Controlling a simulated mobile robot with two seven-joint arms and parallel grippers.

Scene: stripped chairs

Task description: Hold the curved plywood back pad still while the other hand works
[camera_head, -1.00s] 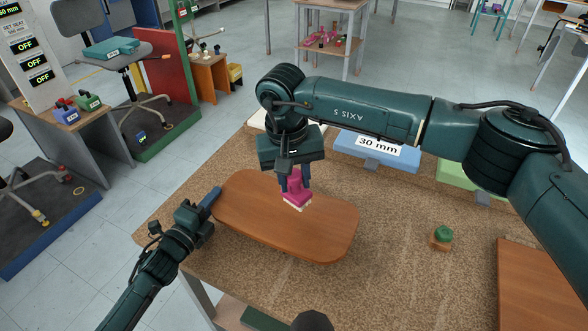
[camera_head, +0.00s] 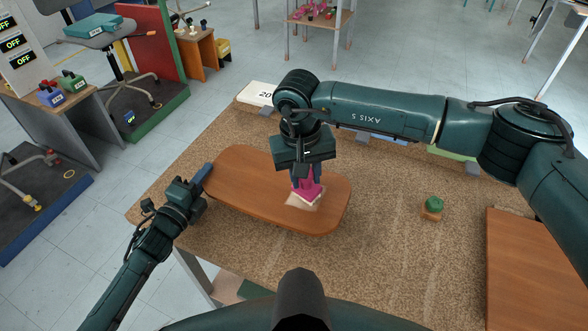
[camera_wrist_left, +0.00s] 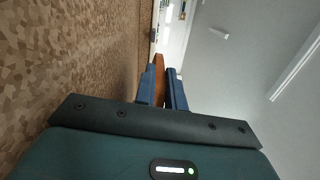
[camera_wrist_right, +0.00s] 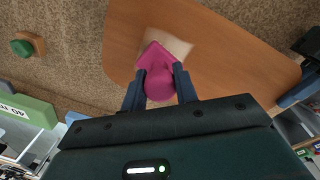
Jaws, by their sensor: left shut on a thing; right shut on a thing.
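The curved plywood back pad (camera_head: 250,187) lies on the cork-like tabletop, an orange-brown board with rounded corners. My left gripper (camera_head: 203,180) is shut on its left end; in the left wrist view the pad's edge (camera_wrist_left: 158,66) shows between the blue fingers (camera_wrist_left: 162,88). My right gripper (camera_head: 307,180) is shut on a pink tool (camera_head: 308,191) with a pale base, held against the pad's upper face. A lighter patch (camera_head: 299,202) shows on the pad around the tool's base. The right wrist view also shows the pink tool (camera_wrist_right: 158,77) between the fingers and the pale patch beside it.
A green knob on a wooden base (camera_head: 432,207) stands right of the pad. Another brown board (camera_head: 520,265) lies at the right. A white block marked 20 (camera_head: 258,95) stands at the back edge. The cork tabletop (camera_head: 390,220) between pad and right board is mostly clear.

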